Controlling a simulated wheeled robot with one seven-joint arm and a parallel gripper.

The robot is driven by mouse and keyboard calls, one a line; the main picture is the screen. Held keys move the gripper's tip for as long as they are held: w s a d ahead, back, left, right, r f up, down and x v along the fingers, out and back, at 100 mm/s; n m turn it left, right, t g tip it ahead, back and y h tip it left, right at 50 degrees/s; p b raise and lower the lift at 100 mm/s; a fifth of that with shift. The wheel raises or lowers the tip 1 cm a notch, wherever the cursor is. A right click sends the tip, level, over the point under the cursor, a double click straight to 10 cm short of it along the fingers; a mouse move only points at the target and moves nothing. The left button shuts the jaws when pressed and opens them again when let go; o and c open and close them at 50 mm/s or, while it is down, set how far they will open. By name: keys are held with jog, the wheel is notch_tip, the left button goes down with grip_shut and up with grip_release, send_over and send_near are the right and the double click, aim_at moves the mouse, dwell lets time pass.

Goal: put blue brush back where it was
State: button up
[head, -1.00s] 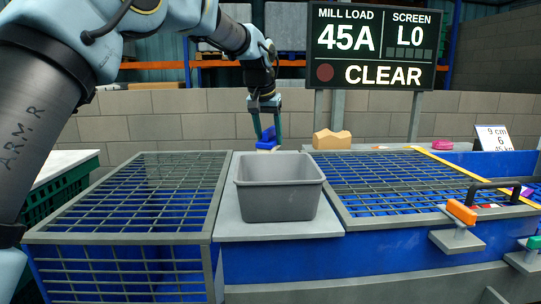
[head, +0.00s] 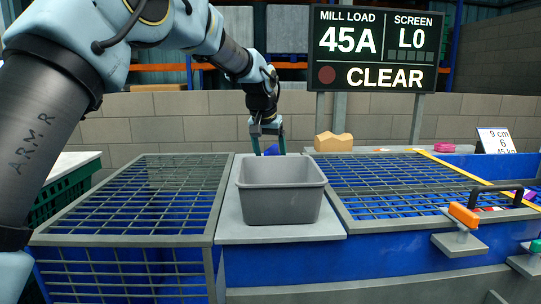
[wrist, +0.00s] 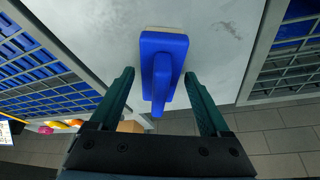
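The blue brush (wrist: 162,62) lies on the light grey plate between the two grid screens. In the wrist view its handle points toward my gripper and a pale bristle edge shows at its far end. My gripper (wrist: 166,95) is open, with one green finger on each side of the brush handle and a gap on both sides. In the head view my gripper (head: 268,148) is behind the grey bin, and only a small part of the brush (head: 271,150) shows between the fingers. The bin hides the rest.
A grey bin (head: 281,205) stands in front on the same plate. Grid screens flank it on the left (head: 135,195) and right (head: 400,185). A tan block (head: 332,141) and a pink item (head: 444,146) sit at the back right. The sign reads CLEAR.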

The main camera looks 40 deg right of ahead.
jog(key=shift+o, duration=0.3)
jog(key=v, duration=1.2)
jog(key=shift+r, duration=0.1)
